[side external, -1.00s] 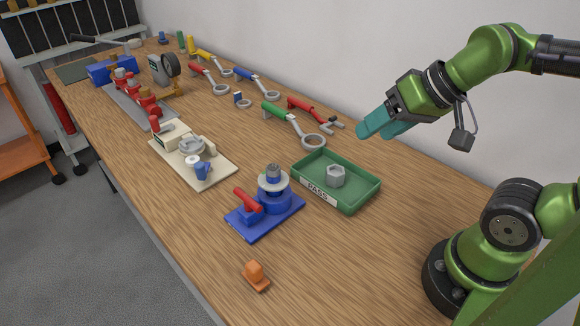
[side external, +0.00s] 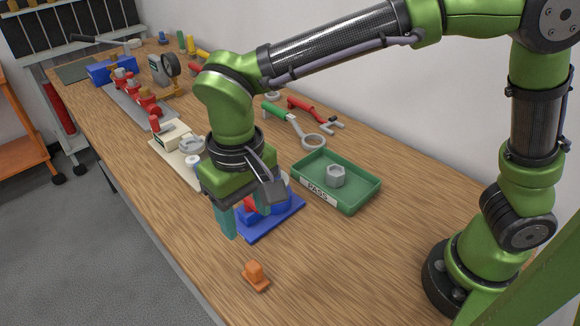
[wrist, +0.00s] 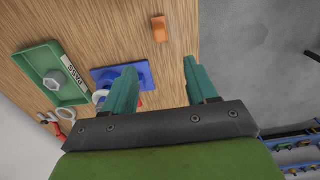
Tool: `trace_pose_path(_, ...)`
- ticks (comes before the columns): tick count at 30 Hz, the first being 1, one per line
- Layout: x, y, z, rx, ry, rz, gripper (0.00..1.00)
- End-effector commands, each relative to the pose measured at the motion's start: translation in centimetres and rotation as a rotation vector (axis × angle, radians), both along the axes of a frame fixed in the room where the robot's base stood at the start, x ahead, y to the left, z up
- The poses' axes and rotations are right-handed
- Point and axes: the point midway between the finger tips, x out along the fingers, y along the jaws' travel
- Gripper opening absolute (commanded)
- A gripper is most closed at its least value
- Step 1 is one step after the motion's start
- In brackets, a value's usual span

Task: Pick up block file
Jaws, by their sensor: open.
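A small orange block on a flat orange base (side external: 256,277), which may be the block file, lies alone on the near part of the wooden bench. It also shows in the wrist view as an orange piece (wrist: 160,29), ahead of and apart from the fingers. My gripper (side external: 246,220) points down with teal fingers spread and nothing between them. It is above the bench, farther along it than the orange piece and in front of the blue fixture. In the wrist view, my gripper (wrist: 160,68) is also open and empty.
The blue fixture (side external: 279,222) is close beside and partly behind my gripper. A green PASS tray (side external: 353,202) holding a grey hex nut (side external: 336,176) stands to its right. A beige fixture (side external: 172,155) is behind. Bare bench surrounds the orange piece; the bench edge is to its left.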

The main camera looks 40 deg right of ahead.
Motion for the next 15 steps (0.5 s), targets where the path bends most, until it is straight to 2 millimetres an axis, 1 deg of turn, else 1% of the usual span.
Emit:
trace_pose_path(12, -0.1, -0.1, -8.5, -0.003, 0.006, -0.002, 0.57)
trace_pose_path(15, -0.1, -0.1, -10.1, -0.002, 0.005, -0.003, 0.57)
